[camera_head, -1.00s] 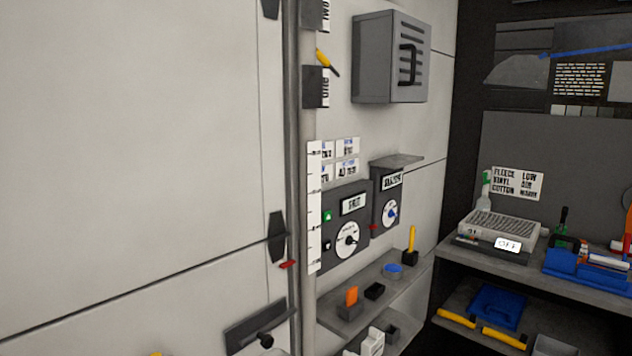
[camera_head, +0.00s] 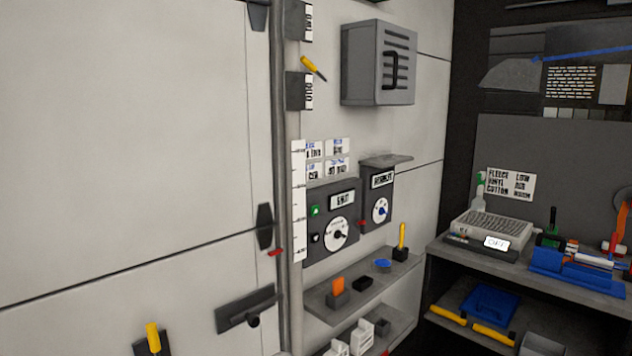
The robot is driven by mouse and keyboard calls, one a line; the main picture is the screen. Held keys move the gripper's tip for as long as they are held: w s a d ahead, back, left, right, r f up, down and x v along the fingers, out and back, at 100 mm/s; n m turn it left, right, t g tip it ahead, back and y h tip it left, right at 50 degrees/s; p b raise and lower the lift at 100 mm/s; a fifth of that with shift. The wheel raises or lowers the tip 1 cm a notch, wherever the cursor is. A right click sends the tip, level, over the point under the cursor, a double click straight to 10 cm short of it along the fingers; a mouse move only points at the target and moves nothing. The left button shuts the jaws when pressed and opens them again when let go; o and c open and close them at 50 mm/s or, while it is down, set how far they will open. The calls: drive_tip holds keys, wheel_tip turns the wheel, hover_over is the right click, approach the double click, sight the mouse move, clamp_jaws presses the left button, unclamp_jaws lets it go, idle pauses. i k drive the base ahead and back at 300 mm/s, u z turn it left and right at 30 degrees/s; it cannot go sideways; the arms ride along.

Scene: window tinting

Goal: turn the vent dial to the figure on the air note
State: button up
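Two grey control boxes hang on the light wall right of the vertical pipe. The nearer box (camera_head: 321,254) has a white dial (camera_head: 337,233) with a dark knob, a green button and a black button; its label is hard to read. My gripper is not in view.
A wall shelf (camera_head: 350,296) below the boxes holds an orange block (camera_head: 337,287), a blue round item and a yellow-handled tool. A louvred grey box (camera_head: 378,64) hangs above. At right, a bench (camera_head: 590,285) carries a keyboard-like device and blue tools. A large pale door panel fills the left.

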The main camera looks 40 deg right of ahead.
sight(337, 234)
drive_tip(key=k, duration=1.2)
drive_tip(key=z, duration=0.85)
drive_tip(key=i, duration=1)
drive_tip(key=u, duration=0.1)
